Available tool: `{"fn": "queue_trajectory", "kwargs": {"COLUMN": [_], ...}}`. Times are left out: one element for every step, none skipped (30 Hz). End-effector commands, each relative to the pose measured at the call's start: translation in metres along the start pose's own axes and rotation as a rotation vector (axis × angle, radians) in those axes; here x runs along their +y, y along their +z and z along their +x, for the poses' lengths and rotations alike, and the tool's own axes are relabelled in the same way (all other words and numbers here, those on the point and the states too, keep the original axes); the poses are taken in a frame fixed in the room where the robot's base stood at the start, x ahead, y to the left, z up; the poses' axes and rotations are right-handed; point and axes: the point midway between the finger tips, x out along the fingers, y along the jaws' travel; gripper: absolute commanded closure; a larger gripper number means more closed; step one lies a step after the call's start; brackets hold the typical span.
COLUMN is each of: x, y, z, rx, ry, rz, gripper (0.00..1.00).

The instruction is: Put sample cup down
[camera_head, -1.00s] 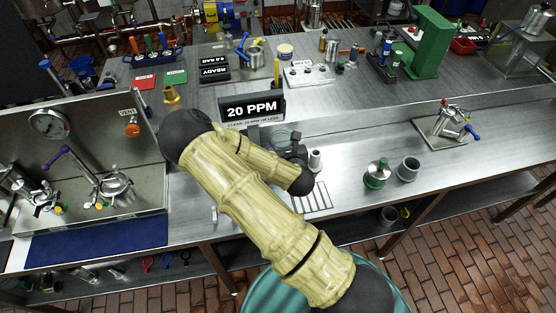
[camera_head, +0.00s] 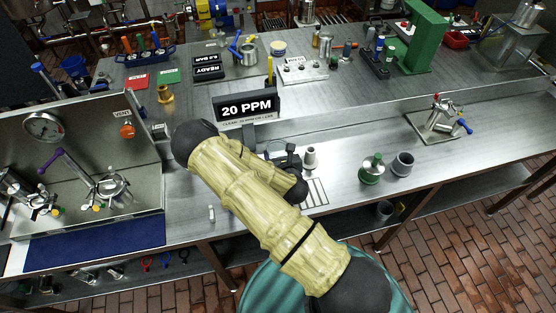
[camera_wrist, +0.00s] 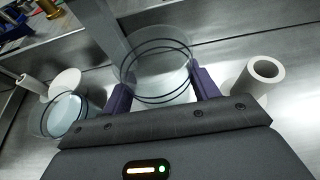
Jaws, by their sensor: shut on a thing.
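The sample cup (camera_wrist: 157,62) is clear with dark rings and stands between the two purple fingers of my gripper (camera_wrist: 162,82) in the wrist view. The gripper is shut on it. The cup is over or on the steel bench; I cannot tell whether its base touches. In the head view my dark gripper (camera_head: 286,158) is low over the bench, in front of the 20 PPM sign, partly hidden by my arm.
A grey hollow cylinder (camera_wrist: 259,75) stands right of my gripper, also in the head view (camera_head: 310,159). A clear round dish (camera_wrist: 64,115) is at left. The 20 PPM sign (camera_head: 248,107) stands behind. A green-capped vessel (camera_head: 371,169) and grey cup (camera_head: 402,164) are farther right.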

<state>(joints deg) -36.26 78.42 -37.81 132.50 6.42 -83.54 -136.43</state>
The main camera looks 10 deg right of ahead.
Motion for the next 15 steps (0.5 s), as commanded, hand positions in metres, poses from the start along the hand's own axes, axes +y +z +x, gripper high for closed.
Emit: {"fn": "queue_trajectory", "kwargs": {"x": [0.002, 0.002, 0.003, 0.003, 0.003, 0.003, 0.003, 0.003, 0.003, 0.003, 0.002, 0.002, 0.002, 0.001, 0.0], "y": [0.0, 0.0, 0.0, 0.0, 0.0, -0.001, -0.003, -0.005, -0.01, -0.013, -0.017, -0.023, -0.026, -0.029, -0.032], "z": [0.0, 0.0, 0.0, 0.0, 0.0, 0.0, 0.001, 0.002, 0.004, 0.005, 0.007, 0.009, 0.011, 0.012, 0.013], "rx": [-0.001, -0.001, -0.001, -0.001, 0.0, 0.0, 0.001, 0.001, 0.003, 0.003, 0.003, 0.003, 0.003, 0.002, 0.0], "ry": [0.003, 0.004, 0.004, 0.005, 0.005, 0.005, 0.005, 0.006, 0.005, 0.004, 0.003, 0.004, 0.004, 0.002, 0.0], "rz": [-0.001, -0.001, -0.002, -0.002, -0.002, -0.002, -0.002, -0.003, -0.003, -0.002, -0.002, -0.001, 0.0, -0.001, 0.0], "gripper": [0.69, 0.69, 0.69, 0.69, 0.69, 0.69, 0.69, 0.69, 0.69, 0.69, 0.69, 0.69, 0.69, 0.69, 0.69]}}
